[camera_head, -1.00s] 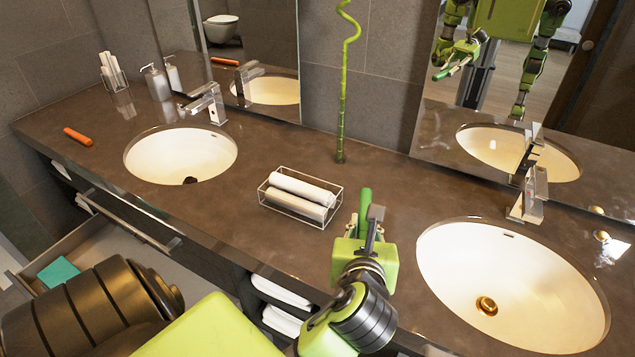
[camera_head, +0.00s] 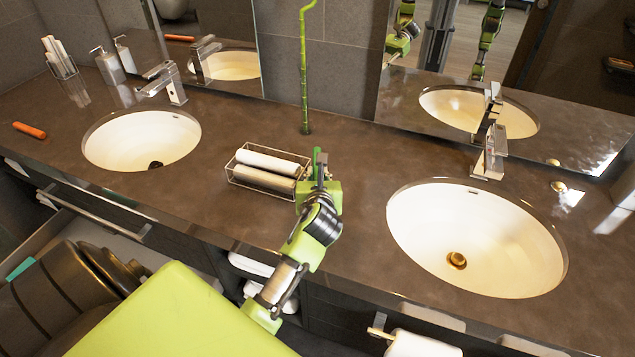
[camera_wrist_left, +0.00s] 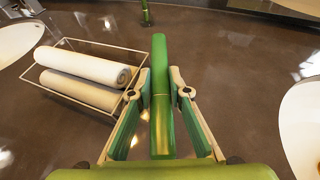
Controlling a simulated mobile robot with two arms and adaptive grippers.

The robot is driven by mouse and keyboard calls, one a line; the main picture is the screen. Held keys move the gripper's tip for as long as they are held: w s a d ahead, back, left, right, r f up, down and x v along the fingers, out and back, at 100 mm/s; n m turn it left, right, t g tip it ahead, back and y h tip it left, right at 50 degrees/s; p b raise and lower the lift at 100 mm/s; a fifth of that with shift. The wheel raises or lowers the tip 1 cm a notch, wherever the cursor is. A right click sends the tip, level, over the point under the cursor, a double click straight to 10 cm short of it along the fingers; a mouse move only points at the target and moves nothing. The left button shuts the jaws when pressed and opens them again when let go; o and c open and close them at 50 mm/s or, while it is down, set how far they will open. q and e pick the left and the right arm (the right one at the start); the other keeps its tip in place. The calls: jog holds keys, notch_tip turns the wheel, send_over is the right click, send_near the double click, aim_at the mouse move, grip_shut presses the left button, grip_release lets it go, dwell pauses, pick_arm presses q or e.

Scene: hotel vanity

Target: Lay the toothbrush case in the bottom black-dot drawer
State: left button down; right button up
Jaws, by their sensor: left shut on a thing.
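The green toothbrush case (camera_head: 318,157) stands out of my left gripper (camera_head: 320,178). In the left wrist view the case (camera_wrist_left: 160,60) is a long green tube between the two fingers of the left gripper (camera_wrist_left: 159,93), which is shut on it. The gripper is over the counter, close to the right end of the towel tray and left of the right basin. An open drawer (camera_head: 95,232) shows at the lower left under the counter, partly hidden by my own arm. No black dot can be made out. My right gripper is not directly in view.
The wire tray (camera_head: 232,172) holds rolled white towels (camera_head: 270,162). Basins (camera_head: 140,135) (camera_head: 500,220) lie left and right. An orange tube (camera_head: 30,130) lies at the far left. A teal thing (camera_head: 20,270) is by the drawer. A green bamboo stem (camera_head: 304,80) stands behind.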

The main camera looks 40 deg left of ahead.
pick_arm(q)
jog(key=shift+w+a+f, duration=0.25)
jog(key=shift+w+f, duration=0.2)
jog(key=shift+f, duration=0.1)
jog(key=shift+w+a+f, duration=0.1)
jog(key=shift+w+f, duration=0.05)
jog(key=shift+f, duration=1.6)
jog(key=shift+f, duration=0.15)
jog(key=c, duration=2.2)
grip_release()
